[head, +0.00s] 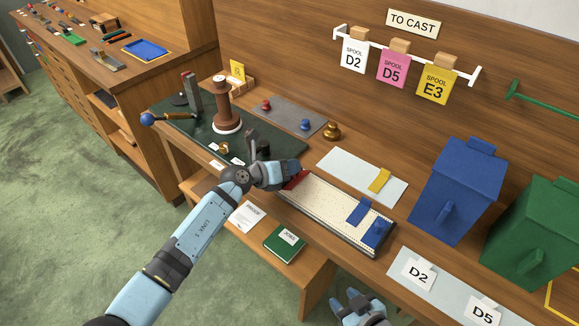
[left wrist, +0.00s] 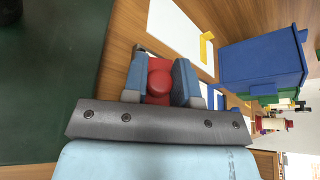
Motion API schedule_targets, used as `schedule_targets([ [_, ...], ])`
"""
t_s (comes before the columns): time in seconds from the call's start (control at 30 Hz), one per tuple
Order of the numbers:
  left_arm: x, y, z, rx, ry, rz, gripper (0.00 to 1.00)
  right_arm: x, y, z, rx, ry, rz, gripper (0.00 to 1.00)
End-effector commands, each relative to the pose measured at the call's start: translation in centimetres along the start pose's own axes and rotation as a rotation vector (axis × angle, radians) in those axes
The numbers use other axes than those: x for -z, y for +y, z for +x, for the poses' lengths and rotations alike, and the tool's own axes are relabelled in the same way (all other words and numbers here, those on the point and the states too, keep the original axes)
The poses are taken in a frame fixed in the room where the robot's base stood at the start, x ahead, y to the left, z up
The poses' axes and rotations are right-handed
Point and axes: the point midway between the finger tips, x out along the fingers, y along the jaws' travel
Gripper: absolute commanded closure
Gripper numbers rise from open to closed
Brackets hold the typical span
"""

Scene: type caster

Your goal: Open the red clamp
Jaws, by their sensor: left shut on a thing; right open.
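The red clamp (head: 297,180) is at the left end of a long perforated cream tray (head: 325,208) on the bench. My left gripper (head: 283,175) reaches it from the left and hides part of it. In the left wrist view the red clamp (left wrist: 159,80) sits between the two blue-grey fingers of my left gripper (left wrist: 160,75), which is shut on it. The clamp's far side is hidden. My right gripper (head: 356,300) is at the bottom edge, low in front of the bench, open and empty, apart from everything.
A white sheet with a yellow piece (head: 380,180) lies behind. A brown spool (head: 222,100) stands at left, a blue bin (head: 455,195) at right. A green book (head: 284,243) lies in front.

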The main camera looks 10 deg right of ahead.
Motion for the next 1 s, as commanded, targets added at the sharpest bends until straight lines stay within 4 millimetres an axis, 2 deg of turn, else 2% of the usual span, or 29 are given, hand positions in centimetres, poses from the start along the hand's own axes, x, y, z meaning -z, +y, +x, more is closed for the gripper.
schedule_targets([
  [0.17,0.1,0.1,0.0,-0.002,0.001,0.000,0.98,0.0,0.0,0.0,0.000,0.000,0.000,0.57],
  [0.2,0.1,0.1,0.0,-0.002,0.001,0.000,0.72,0.0,0.0,0.0,0.000,0.000,0.000,0.57],
  [0.3,0.1,0.1,0.0,-0.002,0.001,0.000,0.49,0.0,0.0,0.0,-0.001,0.000,0.000,0.57],
  [0.67,0.0,0.1,-0.5,-0.001,0.000,0.001,0.49,0.1,0.0,-0.1,-0.001,0.000,0.000,0.57],
  [0.77,0.0,0.1,-1.8,-0.002,0.000,0.002,0.49,0.3,0.0,-0.2,-0.001,0.001,-0.001,0.57],
  [1.0,0.0,0.1,-7.2,-0.003,0.001,0.004,0.49,0.6,0.1,-0.4,-0.002,0.004,-0.006,0.57],
])
